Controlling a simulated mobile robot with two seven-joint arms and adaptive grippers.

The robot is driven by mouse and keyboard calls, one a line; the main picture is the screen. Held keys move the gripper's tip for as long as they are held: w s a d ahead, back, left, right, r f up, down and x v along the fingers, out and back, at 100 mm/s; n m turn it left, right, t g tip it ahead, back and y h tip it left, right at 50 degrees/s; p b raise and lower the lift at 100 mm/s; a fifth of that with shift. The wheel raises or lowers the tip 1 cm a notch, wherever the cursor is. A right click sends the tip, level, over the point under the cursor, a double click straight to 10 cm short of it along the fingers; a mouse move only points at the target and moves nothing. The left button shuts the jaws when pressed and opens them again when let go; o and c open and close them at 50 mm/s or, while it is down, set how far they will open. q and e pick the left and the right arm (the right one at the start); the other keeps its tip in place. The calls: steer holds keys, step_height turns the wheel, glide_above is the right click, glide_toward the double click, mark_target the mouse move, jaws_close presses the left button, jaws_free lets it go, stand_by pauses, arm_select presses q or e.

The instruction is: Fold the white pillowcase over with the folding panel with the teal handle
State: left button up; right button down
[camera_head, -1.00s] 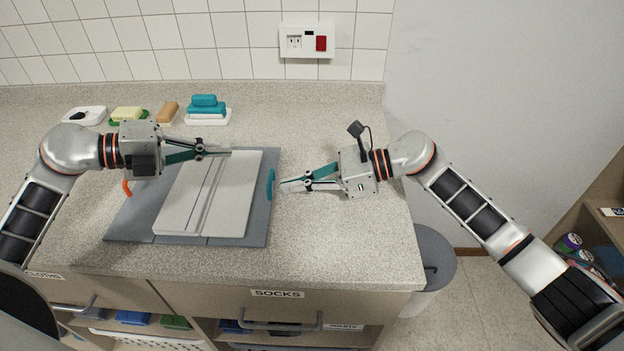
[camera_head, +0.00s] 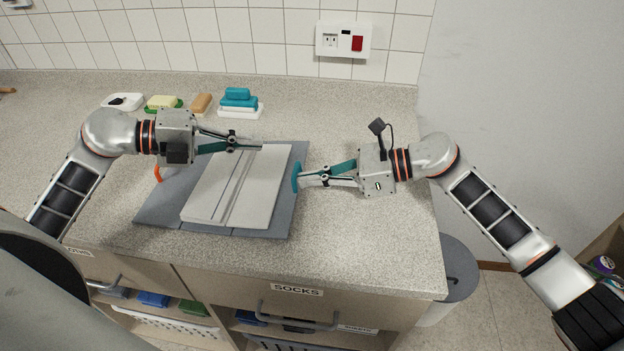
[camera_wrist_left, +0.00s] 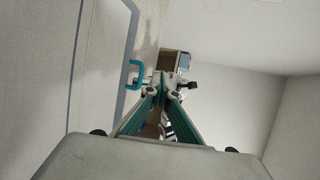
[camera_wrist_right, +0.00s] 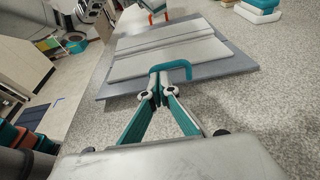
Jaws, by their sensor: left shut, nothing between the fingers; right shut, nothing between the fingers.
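The white pillowcase (camera_head: 262,188) lies flat on the grey folding board (camera_head: 160,208), with lengthwise fold lines on it. The teal handle (camera_head: 296,178) stands at the right edge of the board; it also shows in the left wrist view (camera_wrist_left: 135,74) and in the right wrist view (camera_wrist_right: 176,68). An orange handle (camera_head: 158,174) is at the board's left side. My right gripper (camera_head: 302,180) is shut and empty, its tips at the teal handle; whether they touch it I cannot tell. My left gripper (camera_head: 260,146) is shut and empty, above the pillowcase's far edge.
Soap bars on dishes stand behind the board: a white dish (camera_head: 122,102), a yellow bar (camera_head: 161,102), a brown bar (camera_head: 201,103) and a teal stack (camera_head: 239,98). A grey bin (camera_head: 455,270) stands beyond the counter's right end. The counter right of the board is mostly clear.

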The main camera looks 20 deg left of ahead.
arm_select(q)
steer(key=o, duration=0.5)
